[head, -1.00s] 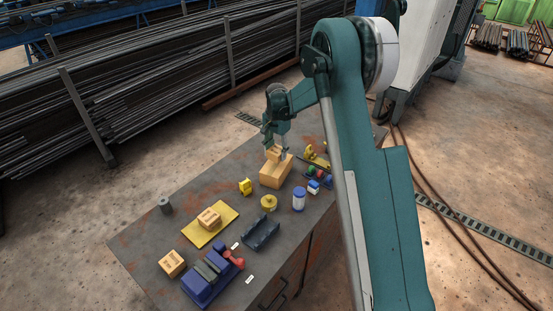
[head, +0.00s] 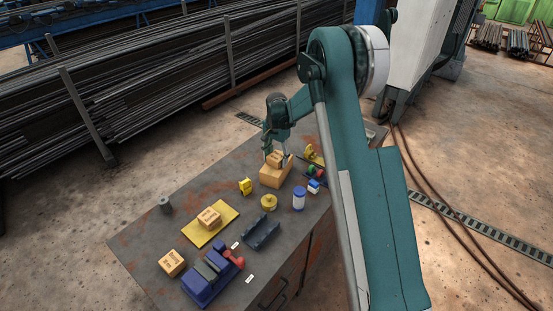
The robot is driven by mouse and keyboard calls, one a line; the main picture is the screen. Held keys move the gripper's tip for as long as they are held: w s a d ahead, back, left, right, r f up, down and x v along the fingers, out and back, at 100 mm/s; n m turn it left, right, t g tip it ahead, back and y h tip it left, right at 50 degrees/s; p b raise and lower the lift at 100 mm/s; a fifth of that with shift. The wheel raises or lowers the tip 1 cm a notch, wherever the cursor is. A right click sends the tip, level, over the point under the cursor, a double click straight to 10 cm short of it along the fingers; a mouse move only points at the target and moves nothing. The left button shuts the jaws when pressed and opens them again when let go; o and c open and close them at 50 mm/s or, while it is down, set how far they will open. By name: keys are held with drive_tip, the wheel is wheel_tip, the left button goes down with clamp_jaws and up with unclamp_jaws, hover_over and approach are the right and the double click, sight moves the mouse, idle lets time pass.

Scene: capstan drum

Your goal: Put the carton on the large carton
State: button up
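The large carton (head: 273,178) is a plain tan box on the far part of the table. A smaller carton (head: 274,158) is at its top, between the fingers of my gripper (head: 275,159). My gripper points down, with a finger on each side of this carton, and looks shut on it. The carton seems to touch or nearly touch the large carton's top; at this size I cannot tell which. Two more small cartons show: one (head: 208,218) on a yellow mat (head: 227,220), one (head: 172,263) near the table's left edge.
Near the large carton are a yellow block (head: 246,187), a yellow round part (head: 268,202), a white and blue jar (head: 299,199) and several small coloured parts at right. A dark channel piece (head: 261,231), a blue vise-like object (head: 207,283) and a grey cylinder (head: 165,205) stand nearer.

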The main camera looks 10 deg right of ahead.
sight(277, 156)
drive_tip(key=shift+o, duration=0.3)
drive_tip(key=shift+r, duration=0.2)
wheel_tip(277, 156, up, 12)
idle(0.6)
idle(0.6)
drive_tip(key=shift+s+r, duration=0.1)
drive_tip(key=s+d+r+n+t, duration=0.2)
drive_tip(key=s+d+r, duration=0.1)
drive_tip(key=s+r, duration=0.9)
drive_tip(key=s+d+r+n+t, duration=0.1)
drive_tip(key=s+d+r+n, duration=0.15)
drive_tip(key=s+r, duration=0.9)
drive_tip(key=s+d+f+n+t, duration=0.2)
drive_tip(key=s, duration=1.3)
drive_tip(key=s+d+f+n+t, duration=0.2)
drive_tip(key=s+f, duration=0.1)
drive_tip(key=s, duration=1.2)
drive_tip(key=shift+d+f, duration=0.2)
drive_tip(key=shift+d, duration=0.05)
